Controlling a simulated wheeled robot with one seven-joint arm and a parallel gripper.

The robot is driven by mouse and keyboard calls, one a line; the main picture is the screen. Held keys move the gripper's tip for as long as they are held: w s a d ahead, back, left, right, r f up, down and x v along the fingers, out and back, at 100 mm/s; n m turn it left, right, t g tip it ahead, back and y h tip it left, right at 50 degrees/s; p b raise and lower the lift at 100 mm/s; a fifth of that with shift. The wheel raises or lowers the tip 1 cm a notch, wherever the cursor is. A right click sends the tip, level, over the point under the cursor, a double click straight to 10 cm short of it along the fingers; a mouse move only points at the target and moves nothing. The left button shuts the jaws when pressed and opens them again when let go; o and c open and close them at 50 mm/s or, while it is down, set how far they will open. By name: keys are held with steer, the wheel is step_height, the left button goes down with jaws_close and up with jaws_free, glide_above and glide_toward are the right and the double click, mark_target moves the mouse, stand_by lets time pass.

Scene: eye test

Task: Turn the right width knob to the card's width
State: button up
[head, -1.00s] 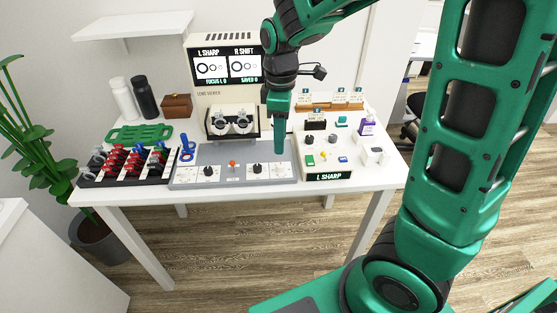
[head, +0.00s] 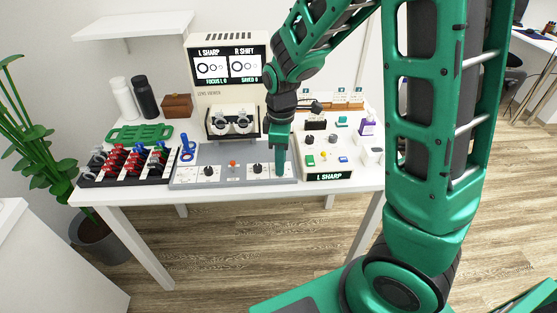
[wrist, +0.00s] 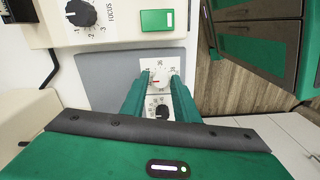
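The white width knob (wrist: 158,80) with a red mark sits on a numbered white dial plate in the wrist view. My gripper (wrist: 161,79) has its two green fingers apart, one on each side of this knob; I cannot tell whether they touch it. In the head view my gripper (head: 280,172) is low over the right end of the grey panel (head: 222,152) and hides the knob. A black knob (head: 257,168) is just left of it and also shows between the fingers in the wrist view (wrist: 162,112). Small cards (head: 340,94) stand at the back right, unreadable.
A white control box (head: 330,175) reading L SHARP stands close on the right. The live viewer (head: 229,68) and trial frame (head: 232,124) are behind the panel. A lens rack (head: 128,165) and a red knob (head: 232,164) are to the left.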

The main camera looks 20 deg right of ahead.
jaws_close()
steer(key=shift+w+m, duration=0.1)
steer(key=shift+m, duration=0.2)
steer(key=m, duration=0.5)
steer(key=shift+d+r, duration=0.1)
steer(key=m, duration=0.5)
steer(key=shift+w+m, duration=0.15)
steer(key=shift+m, duration=0.25)
steer(key=shift+o, duration=2.2)
jaws_free()
